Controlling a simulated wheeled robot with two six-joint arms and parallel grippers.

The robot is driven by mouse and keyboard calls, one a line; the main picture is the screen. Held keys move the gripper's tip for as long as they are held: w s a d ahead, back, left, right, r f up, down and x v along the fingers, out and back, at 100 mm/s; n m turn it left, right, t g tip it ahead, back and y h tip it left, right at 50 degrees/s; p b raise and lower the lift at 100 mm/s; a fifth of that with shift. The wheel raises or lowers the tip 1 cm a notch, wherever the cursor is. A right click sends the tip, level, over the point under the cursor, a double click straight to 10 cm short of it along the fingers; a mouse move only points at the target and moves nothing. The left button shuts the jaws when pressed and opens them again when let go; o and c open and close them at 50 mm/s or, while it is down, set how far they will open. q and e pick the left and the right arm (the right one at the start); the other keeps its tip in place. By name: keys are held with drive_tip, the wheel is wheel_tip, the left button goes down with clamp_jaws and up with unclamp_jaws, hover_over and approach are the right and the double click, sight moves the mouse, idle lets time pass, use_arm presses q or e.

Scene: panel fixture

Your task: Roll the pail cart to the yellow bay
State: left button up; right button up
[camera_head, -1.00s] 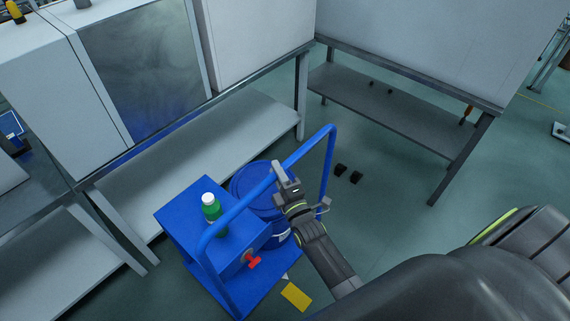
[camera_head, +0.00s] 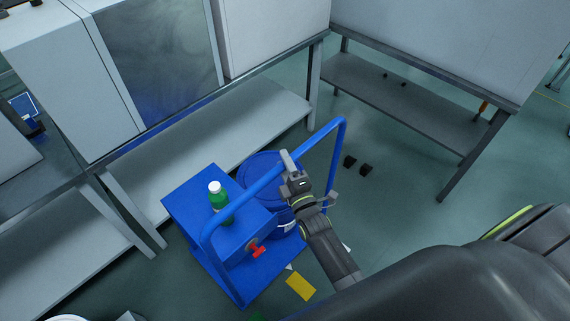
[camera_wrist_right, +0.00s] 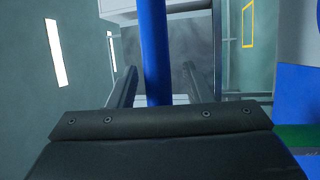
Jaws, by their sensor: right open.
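The blue pail cart (camera_head: 192,200) stands on the floor, with a blue push handle (camera_head: 262,184) arching over it. A blue pail (camera_head: 262,163) sits on it, partly hidden by the handle and my right arm. My right gripper (camera_head: 309,179) is open at the handle. In the right wrist view the blue handle bar (camera_wrist_right: 154,50) runs between my two dark fingers (camera_wrist_right: 162,88). My left gripper is not in view. A yellow outline (camera_wrist_right: 247,22) shows on the floor in the wrist view; I cannot tell if it is the yellow bay.
A green bottle (camera_head: 219,200) with a white cap stands on the cart's box, which has a red knob (camera_head: 256,249). A yellow plate (camera_head: 300,287) lies low beside the cart. A long bench with a lower shelf (camera_head: 215,135) is behind; another table (camera_head: 400,100) is right.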

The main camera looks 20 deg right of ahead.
drive_tip(key=s+f+b, duration=0.3)
drive_tip(key=s, duration=1.4)
